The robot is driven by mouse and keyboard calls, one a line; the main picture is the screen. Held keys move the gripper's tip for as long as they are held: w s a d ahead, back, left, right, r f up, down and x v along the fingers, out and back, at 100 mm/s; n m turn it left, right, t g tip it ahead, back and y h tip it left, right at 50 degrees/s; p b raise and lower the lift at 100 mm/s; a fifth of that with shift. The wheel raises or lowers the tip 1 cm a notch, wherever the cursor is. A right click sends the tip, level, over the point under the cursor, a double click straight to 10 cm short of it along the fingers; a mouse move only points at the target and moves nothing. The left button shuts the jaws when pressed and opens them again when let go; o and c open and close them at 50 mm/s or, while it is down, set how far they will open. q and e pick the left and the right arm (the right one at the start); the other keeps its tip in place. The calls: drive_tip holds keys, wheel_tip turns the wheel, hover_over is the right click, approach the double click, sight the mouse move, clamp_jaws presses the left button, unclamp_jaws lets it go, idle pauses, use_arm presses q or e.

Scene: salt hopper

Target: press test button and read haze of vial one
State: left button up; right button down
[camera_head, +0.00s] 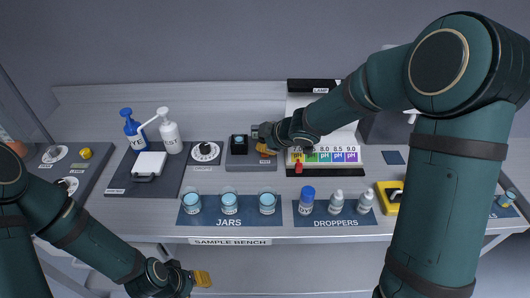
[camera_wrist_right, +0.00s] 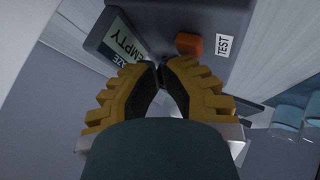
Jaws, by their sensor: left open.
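The haze meter (camera_head: 237,160) is a grey box at the back middle of the bench, with a dark square well. Something pale blue shows in the well, but I cannot tell whether it is a vial. In the right wrist view, its display (camera_wrist_right: 125,45) reads "EMPTY", with part of "HAZE" visible. The orange-red test button (camera_wrist_right: 189,43) sits beside a "TEST" label. My right gripper (camera_wrist_right: 163,72) is shut and empty, its tips just short of the button in the picture; contact cannot be told. My left gripper (camera_head: 203,279) is open and empty, low in front of the bench.
Several jars stand on the jars mat (camera_head: 230,221), and droppers stand on the droppers mat (camera_head: 335,219). A pH colour chart (camera_head: 345,157) is right of the meter, partly behind my right arm. A dial device (camera_head: 206,151) and two pump bottles (camera_head: 169,130) are to the left.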

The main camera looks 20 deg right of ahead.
drive_tip(key=shift+f+b, duration=0.5)
drive_tip(key=shift+f, duration=0.05)
idle(0.6)
drive_tip(key=shift+r, duration=0.15)
drive_tip(key=shift+r+p, duration=0.85)
drive_tip(key=shift+p, duration=0.2)
wheel_tip(320, 180, up, 5)
drive_tip(key=p, duration=0.5)
idle(0.6)
